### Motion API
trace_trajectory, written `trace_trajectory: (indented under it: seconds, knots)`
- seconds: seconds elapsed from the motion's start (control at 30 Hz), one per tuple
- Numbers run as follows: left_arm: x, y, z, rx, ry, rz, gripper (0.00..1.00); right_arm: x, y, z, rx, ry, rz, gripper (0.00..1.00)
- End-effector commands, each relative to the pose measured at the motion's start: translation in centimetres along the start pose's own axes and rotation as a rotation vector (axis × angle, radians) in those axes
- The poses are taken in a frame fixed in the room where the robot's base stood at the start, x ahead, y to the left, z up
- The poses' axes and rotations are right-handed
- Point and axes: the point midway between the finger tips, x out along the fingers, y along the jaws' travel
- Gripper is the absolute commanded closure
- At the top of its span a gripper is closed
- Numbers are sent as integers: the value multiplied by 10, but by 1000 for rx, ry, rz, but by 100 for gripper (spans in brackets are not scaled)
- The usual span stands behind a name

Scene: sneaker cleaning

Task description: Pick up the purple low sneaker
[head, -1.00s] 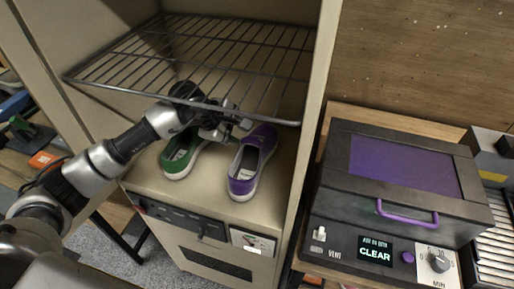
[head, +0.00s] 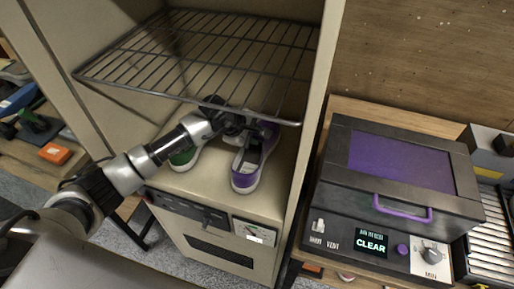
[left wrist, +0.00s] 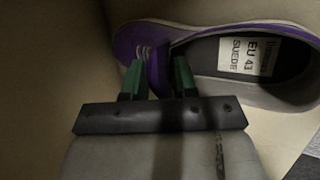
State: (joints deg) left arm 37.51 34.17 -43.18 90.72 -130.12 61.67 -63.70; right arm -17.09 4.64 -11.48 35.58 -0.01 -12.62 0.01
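The purple low sneaker (head: 246,172) stands on the cabinet floor under the wire shelf, its toe to the front. My left gripper (head: 249,124) reaches in under the shelf and is over the sneaker's back part. In the left wrist view the sneaker (left wrist: 276,92) lies across the top, with a label reading EU 43 SUEDE inside. The green fingers of my left gripper (left wrist: 158,78) stand on both sides of a purple strip of the shoe; I cannot tell whether they press on it. My right gripper is out of view.
The wire shelf (head: 205,60) hangs close above, with cabinet walls on both sides. A dark box with a purple lid (head: 400,162) stands on the bench at right.

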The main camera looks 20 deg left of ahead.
Motion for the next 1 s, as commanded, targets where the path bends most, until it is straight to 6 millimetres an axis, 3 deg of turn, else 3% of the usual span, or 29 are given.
trace_trajectory:
  seconds: [0.03, 0.17, 0.67, 0.9, 1.0]
  knots:
    - [0, -1, 0, 0, 1, -2, 83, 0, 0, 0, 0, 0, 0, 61]
    - [0, -1, 0, 1, 1, -3, 100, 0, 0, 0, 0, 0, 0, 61]
    - [-3, 2, 1, 3, 1, 1, 100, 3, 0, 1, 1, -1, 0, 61]
    - [-25, 18, 8, 5, 1, 7, 100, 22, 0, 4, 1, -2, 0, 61]
    - [-34, 2, 12, 5, 1, -1, 100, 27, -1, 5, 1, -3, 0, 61]
